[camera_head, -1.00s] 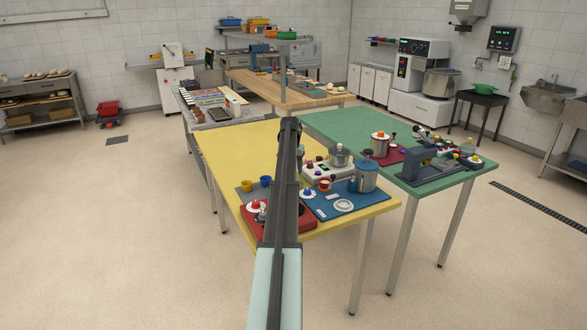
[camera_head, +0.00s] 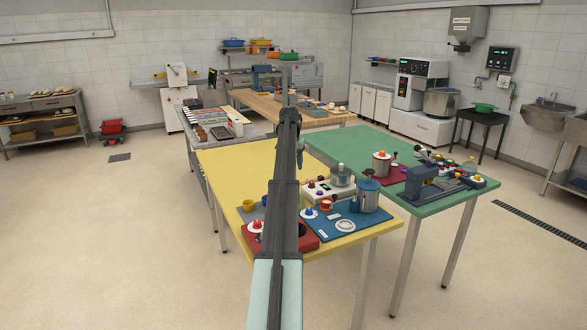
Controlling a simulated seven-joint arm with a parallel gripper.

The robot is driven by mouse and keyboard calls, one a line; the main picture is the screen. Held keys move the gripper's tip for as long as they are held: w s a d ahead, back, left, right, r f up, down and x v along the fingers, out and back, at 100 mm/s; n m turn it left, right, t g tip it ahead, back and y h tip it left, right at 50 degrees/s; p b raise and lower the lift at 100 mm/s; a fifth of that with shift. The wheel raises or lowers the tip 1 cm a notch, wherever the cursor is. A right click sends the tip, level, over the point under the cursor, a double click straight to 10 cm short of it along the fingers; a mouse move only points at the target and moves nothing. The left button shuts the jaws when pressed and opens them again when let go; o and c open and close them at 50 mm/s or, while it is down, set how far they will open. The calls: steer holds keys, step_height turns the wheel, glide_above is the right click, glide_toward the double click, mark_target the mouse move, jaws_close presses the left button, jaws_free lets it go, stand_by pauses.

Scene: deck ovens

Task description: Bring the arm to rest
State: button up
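My arm (camera_head: 286,210) stretches forward from the bottom middle, over the yellow table (camera_head: 225,168). Its far end, at the dark joint, stands in front of the table's back part. A small blue-grey part (camera_head: 300,153) hangs just right of the far end and may belong to my gripper. The fingers cannot be made out, and I cannot tell whether they hold anything. The arm hides part of the yellow table and part of the red tray (camera_head: 305,240) on it.
On the yellow table stand a blue mat (camera_head: 377,222) with a lidded pot (camera_head: 366,195), a white control box (camera_head: 318,188) and yellow and blue cups. The green table (camera_head: 345,147) adjoins at right, bearing a grey-blue machine (camera_head: 420,182). Floor at left is open.

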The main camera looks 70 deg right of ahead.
stand_by(0.5)
